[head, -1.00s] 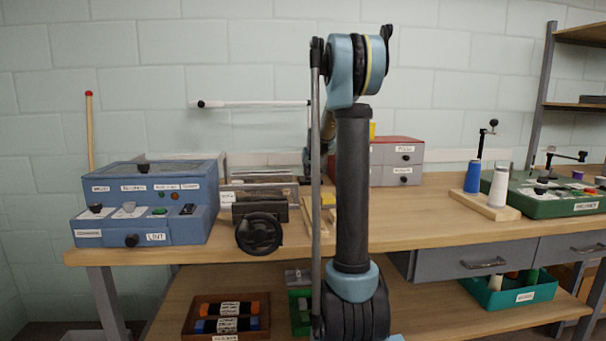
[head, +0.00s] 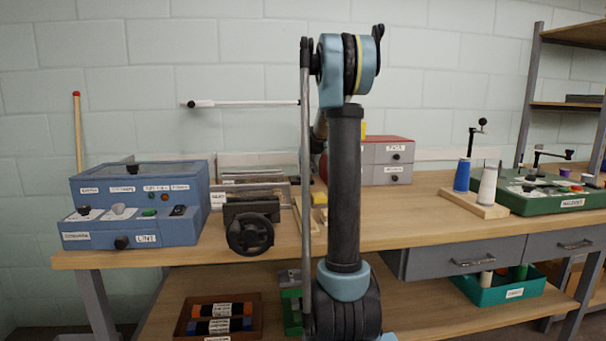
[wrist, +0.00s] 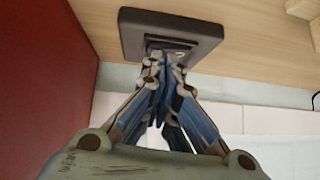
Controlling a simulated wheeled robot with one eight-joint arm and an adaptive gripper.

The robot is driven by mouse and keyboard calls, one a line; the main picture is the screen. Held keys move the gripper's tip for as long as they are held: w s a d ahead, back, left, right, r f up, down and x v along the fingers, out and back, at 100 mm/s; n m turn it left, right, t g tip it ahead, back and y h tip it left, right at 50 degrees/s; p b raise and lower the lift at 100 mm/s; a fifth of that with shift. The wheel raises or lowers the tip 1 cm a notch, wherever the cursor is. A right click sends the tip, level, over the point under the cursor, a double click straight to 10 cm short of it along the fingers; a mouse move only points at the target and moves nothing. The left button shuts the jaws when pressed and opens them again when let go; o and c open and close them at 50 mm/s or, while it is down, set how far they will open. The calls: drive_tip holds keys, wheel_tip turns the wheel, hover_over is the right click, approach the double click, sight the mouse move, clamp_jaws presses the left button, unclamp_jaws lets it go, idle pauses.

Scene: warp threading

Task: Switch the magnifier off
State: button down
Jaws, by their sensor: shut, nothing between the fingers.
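My gripper (wrist: 163,66) is shut with nothing between its fingers in the wrist view. Its fingertips are at a dark grey block (wrist: 135,38) on the wooden bench top; I cannot tell whether they touch it. A small pale marking shows on the block beside the fingertips, partly covered by them. I cannot tell for sure whether this block belongs to the magnifier, and no lens or switch is clearly visible. In the head view a thin white rod (head: 245,103) with a dark tip extends left behind my arm. My arm hides the gripper and the block there.
A red-topped grey drawer box (head: 394,152) stands close by; its red side (wrist: 40,70) fills the wrist view's left.

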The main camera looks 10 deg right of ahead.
drive_tip(key=shift+r, duration=0.4)
drive_tip(key=r, duration=0.3)
drive_tip(key=shift+s+a+r, duration=0.2)
drive_tip(key=shift+r, duration=0.1)
drive_tip(key=v, duration=0.9)
drive_tip(key=shift+a, duration=0.6)
drive_tip(key=shift+s, duration=0.1)
